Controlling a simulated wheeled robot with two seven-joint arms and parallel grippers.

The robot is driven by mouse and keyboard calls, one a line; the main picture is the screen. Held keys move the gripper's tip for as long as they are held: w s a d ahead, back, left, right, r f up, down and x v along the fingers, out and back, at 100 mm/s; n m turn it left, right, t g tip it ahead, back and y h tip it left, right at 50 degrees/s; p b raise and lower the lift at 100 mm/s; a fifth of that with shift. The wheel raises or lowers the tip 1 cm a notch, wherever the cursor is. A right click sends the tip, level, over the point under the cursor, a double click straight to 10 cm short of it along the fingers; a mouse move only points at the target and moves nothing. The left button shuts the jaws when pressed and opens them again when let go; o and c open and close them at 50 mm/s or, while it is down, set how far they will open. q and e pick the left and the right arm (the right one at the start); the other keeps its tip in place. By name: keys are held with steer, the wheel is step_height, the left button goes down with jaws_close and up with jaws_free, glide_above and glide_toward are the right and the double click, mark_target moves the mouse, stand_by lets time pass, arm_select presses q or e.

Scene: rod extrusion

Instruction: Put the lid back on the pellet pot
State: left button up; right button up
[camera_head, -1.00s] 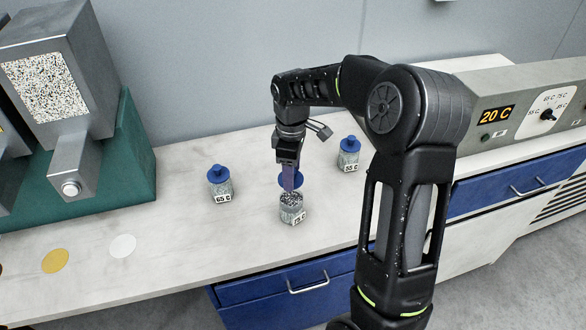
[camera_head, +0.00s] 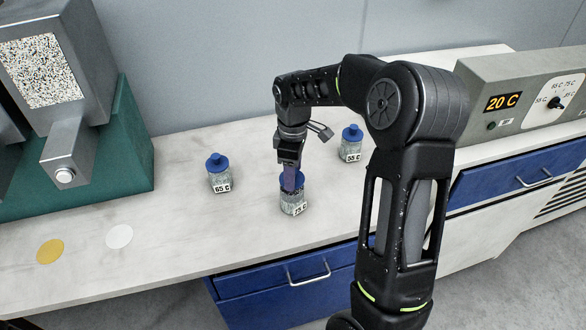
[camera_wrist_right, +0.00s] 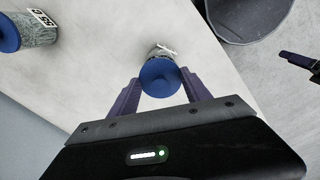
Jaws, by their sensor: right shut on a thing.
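The pellet pot (camera_head: 294,206), clear with grey speckled pellets and a label that seems to read 75 C, stands upright on the bench in the head view. Its blue lid (camera_head: 299,180) is at the pot's mouth, with no clear gap between them. My right gripper (camera_head: 291,182) points down from above, shut on the lid. In the right wrist view the lid (camera_wrist_right: 160,78) is between the two purple fingers and hides most of the pot. A purple finger-like part at the right edge looks like my left gripper (camera_wrist_right: 300,62); its opening is unclear.
A lidded 65 C pot (camera_head: 219,178) stands left, and a lidded 55 C pot (camera_head: 350,147) stands behind right. A hopper machine (camera_head: 70,100) is at the left. White (camera_head: 119,236) and yellow (camera_head: 50,251) discs lie on the bench. A 20 C control box (camera_head: 520,100) is at right.

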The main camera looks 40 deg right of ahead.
steer(key=shift+f+b, duration=0.45)
steer(key=shift+f, duration=0.6)
steer(key=shift+f, duration=0.15)
stand_by(1.3)
steer(key=o, duration=1.4)
steer(key=shift+o, duration=0.2)
steer(key=o, duration=0.4)
steer(key=shift+c, duration=0.2)
